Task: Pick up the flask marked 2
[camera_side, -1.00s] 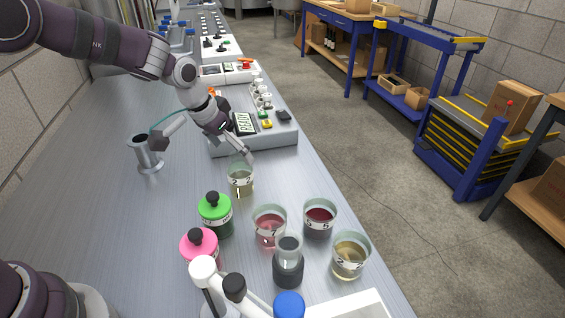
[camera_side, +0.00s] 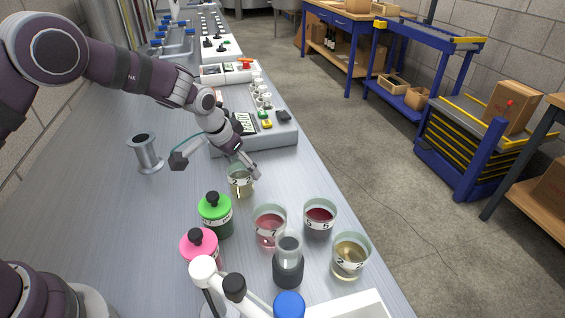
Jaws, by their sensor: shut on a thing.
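A clear glass flask (camera_side: 240,187) with pale yellowish liquid and a white band label stands upright on the metal bench. Its label appears to read 2, though it is small. My gripper (camera_side: 249,177) is at the flask's rim on its upper right side, shut on the flask. One finger shows outside the glass at the right; the other is partly hidden by the rim. The flask appears to be still on the bench.
Nearby stand a green-capped bottle (camera_side: 215,220), a pink-capped bottle (camera_side: 199,246), a pink-liquid flask (camera_side: 269,231), a dark red flask (camera_side: 319,222), a yellowish flask (camera_side: 349,262) and a dark-based vessel (camera_side: 288,268). A grey instrument (camera_side: 270,135) sits behind. The bench at left is mostly clear.

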